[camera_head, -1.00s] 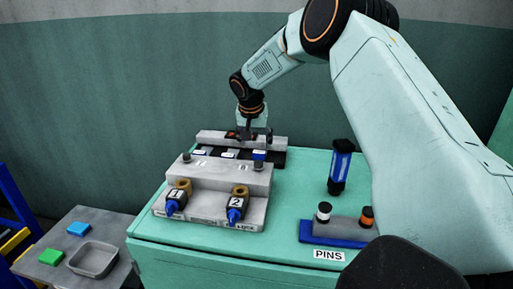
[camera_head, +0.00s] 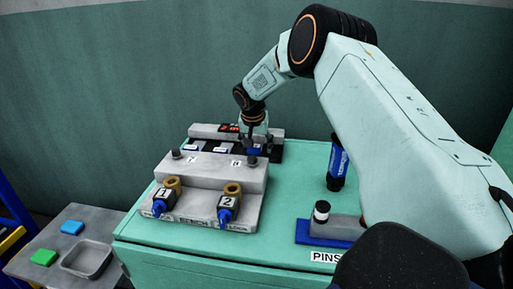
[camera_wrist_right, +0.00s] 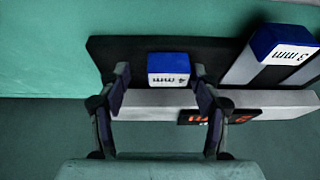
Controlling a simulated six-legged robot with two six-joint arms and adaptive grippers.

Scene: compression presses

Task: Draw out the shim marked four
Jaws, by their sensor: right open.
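The shim marked four is a blue block with a white "4 mm" label (camera_wrist_right: 169,70), standing in a dark slotted rack (camera_wrist_right: 125,50). In the head view its blue top (camera_head: 254,151) shows at the rack's right end, below my right gripper (camera_head: 254,138). In the right wrist view my right gripper (camera_wrist_right: 160,77) is open, with one finger on each side of the shim. Gaps show between the fingers and the block. A second blue block marked "3 mm" (camera_wrist_right: 281,42) is beside it in the wrist view. My left gripper is out of view.
A grey fixture with two valves tagged 1 (camera_head: 163,200) and 2 (camera_head: 229,203) stands in front of the rack. A blue cylinder (camera_head: 338,163) and a pin holder (camera_head: 322,231) are at the right. A grey bin (camera_head: 87,260) is at lower left.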

